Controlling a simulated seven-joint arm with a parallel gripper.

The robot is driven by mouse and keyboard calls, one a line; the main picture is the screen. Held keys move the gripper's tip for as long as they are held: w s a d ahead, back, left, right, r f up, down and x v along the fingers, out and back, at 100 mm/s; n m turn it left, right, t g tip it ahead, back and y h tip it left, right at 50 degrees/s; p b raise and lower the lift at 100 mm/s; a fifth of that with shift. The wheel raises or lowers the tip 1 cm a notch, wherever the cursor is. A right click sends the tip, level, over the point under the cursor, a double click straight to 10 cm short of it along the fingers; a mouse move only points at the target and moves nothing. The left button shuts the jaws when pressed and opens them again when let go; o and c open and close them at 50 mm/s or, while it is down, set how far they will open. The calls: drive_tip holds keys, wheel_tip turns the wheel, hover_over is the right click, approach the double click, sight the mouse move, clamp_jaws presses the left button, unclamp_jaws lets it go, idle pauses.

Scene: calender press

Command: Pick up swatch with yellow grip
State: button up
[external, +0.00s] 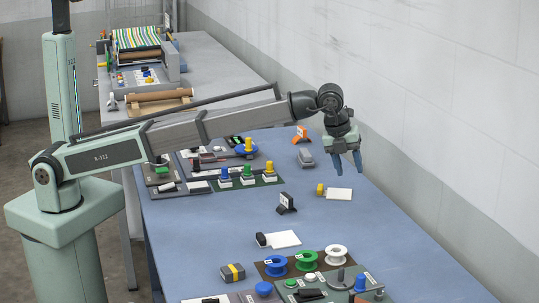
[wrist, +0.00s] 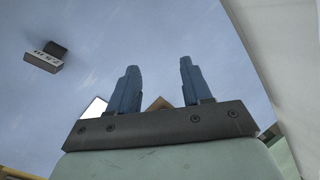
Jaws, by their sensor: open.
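The swatch with the yellow grip is a white card (external: 340,195) with a yellow block (external: 320,189) at its left end, flat on the blue table. My gripper (external: 347,170) is above and slightly beyond it, fingers pointing down, apart and empty. In the wrist view my gripper (wrist: 158,65) shows two blue fingers with a clear gap. A white corner (wrist: 96,107) shows beside the left finger, mostly hidden by the gripper body; I cannot tell which thing it is. The yellow grip is not clearly visible there.
Another white swatch with a black grip (external: 262,240) lies nearer. A small black labelled stand (external: 286,203) is left of the yellow-grip swatch; a grey block (external: 305,158) and an orange piece (external: 300,134) lie behind. Spools (external: 306,261) stand in front. The wall (external: 440,110) is at right.

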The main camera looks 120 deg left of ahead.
sight(335, 191)
drive_tip(key=s+a+f+n+g+h, duration=0.1)
drive_tip(key=s+a+g+h, duration=0.2)
drive_tip(key=s+a, duration=1.25)
drive_tip(key=f, duration=0.7)
drive_tip(key=shift+a+f, duration=0.35)
drive_tip(key=shift+w+a+f, duration=0.1)
drive_tip(key=shift+w+f, duration=0.05)
drive_tip(key=shift+f, duration=0.85)
drive_tip(key=shift+w+a+f, duration=0.1)
drive_tip(key=shift+f, duration=0.95)
drive_tip(key=shift+w+a+f, duration=0.1)
drive_tip(key=shift+w+f, duration=0.05)
drive_tip(key=shift+f, duration=0.85)
clamp_jaws()
